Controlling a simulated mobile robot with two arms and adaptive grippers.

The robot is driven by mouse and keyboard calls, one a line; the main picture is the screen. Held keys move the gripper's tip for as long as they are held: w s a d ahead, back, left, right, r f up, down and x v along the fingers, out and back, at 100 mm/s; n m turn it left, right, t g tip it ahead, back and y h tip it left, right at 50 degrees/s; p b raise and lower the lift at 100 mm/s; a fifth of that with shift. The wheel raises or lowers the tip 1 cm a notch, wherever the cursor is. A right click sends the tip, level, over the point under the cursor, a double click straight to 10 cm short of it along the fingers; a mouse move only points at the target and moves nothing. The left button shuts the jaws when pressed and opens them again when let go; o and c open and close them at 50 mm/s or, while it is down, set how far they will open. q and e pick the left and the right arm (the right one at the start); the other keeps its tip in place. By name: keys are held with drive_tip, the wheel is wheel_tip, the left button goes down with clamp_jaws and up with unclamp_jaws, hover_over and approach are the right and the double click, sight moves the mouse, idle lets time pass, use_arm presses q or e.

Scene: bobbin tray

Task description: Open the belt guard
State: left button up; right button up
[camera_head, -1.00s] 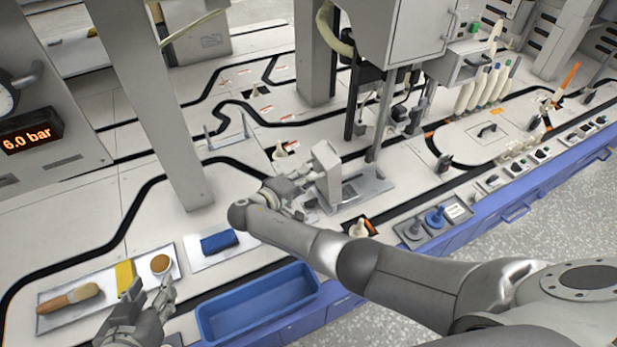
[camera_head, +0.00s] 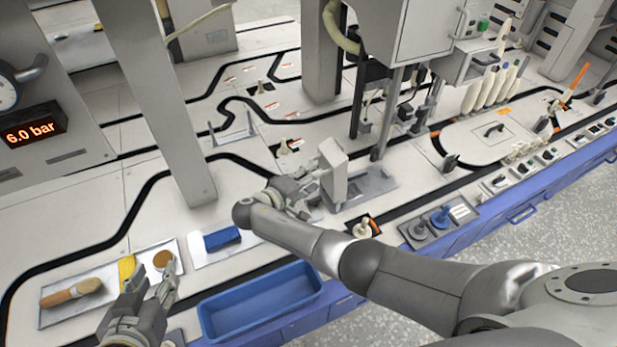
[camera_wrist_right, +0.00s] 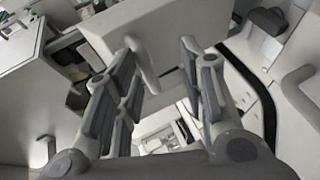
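A light grey upright cover, which I take to be the belt guard (camera_head: 333,172), stands on a grey plate in the middle of the bench. In the right wrist view its broad face (camera_wrist_right: 170,30) and a bar handle (camera_wrist_right: 145,65) show. My right gripper (camera_head: 308,183) is at the guard's left side. In the right wrist view its fingers (camera_wrist_right: 160,85) are apart, with the handle between them; I cannot tell whether they touch it. My left gripper (camera_head: 156,285) is low at the left, fingers apart and empty, in front of the tray with the brush.
A brush (camera_head: 72,292) and a round tan-topped pot (camera_head: 162,260) lie at the left. A blue block (camera_head: 221,239) is beside them. A blue bin (camera_head: 262,327) stands at the front edge. Grey columns (camera_head: 165,110) rise behind, and a cabinet (camera_head: 410,35) hangs behind the guard.

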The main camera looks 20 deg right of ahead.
drive_tip(key=shift+s+a, duration=0.1)
drive_tip(key=v, duration=1.1)
drive_tip(key=shift+s+a+r, duration=0.2)
drive_tip(key=shift+a, duration=0.1)
drive_tip(key=shift+a, duration=0.1)
